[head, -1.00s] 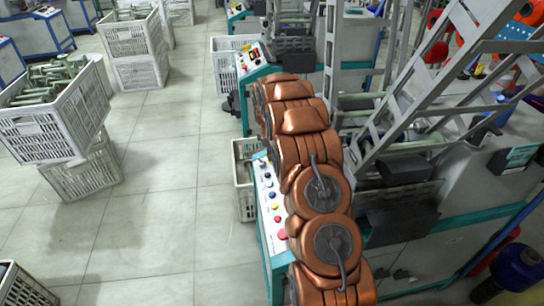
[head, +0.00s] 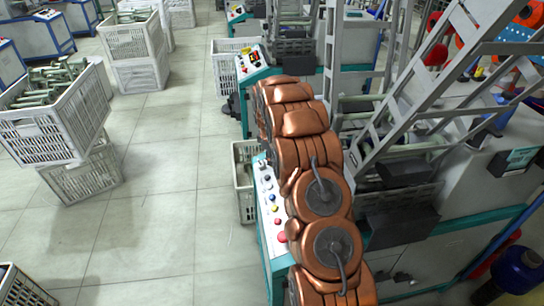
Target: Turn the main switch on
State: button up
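A white control panel (head: 264,196) with several coloured buttons and knobs sits on the left end of the near teal and grey winding machine (head: 278,258). A red button (head: 281,237), a yellow one and a blue one show on it. I cannot tell which control is the main switch. My copper-coloured arm reaches away over the machine, just right of the panel, and covers part of it. The arm's far end is beyond the panel, and my gripper cannot be made out there.
White crates of bobbins (head: 48,128) stand stacked on the left. An empty-looking crate (head: 246,178) is beside the panel. A second machine's panel (head: 249,61) stands farther back. Metal ladder-like frames (head: 432,85) rise on the right. The tiled floor (head: 165,190) between is clear.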

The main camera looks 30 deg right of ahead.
jog(key=shift+r, duration=0.15)
jog(key=v, duration=1.1)
jog(key=shift+r, duration=0.4)
jog(key=s+a+r+m+g+y+p, duration=0.1)
jog(key=s+a+r+m+p, duration=0.15)
jog(key=s+a+r, duration=0.65)
jog(key=s+a+r+m+g+p, duration=0.1)
jog(key=s+a+r+m+p, duration=0.15)
jog(key=s+a+r, duration=0.6)
jog(key=s+a+m+p, duration=0.1)
jog(key=s+a, duration=0.3)
jog(key=s, duration=1)
jog(key=s+a+m+g+y+p, duration=0.1)
jog(key=s+a+p, duration=0.3)
jog(key=s, duration=1)
jog(key=shift+s+a+r+m, duration=0.35)
jog(key=shift+a+r+m, duration=0.05)
jog(key=shift+r, duration=0.1)
